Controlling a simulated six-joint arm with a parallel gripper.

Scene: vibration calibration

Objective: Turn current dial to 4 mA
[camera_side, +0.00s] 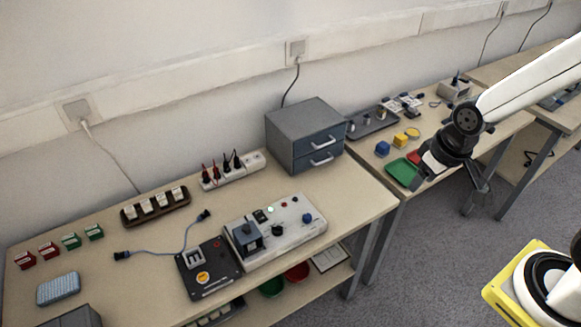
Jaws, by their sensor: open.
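A pale instrument box (290,228) stands near the front of the nearer table, with a dark unit on its left end. Its panel carries a black dial (278,229), a blue knob (307,218), a red button and a lit green lamp. The dial markings are too small to read, so I cannot tell which dial sets current or its value. My gripper (455,178) is open and empty. It hangs to the right of the instrument, near the front edge of the second table, apart from the dials.
A grey two-drawer cabinet (306,135) stands behind the instrument. A dark plate (221,284) lies to its left, with a cable (165,250) behind. A power strip (233,171) and wooden rack (155,206) stand at the back. Green and red trays (402,172) lie near my gripper.

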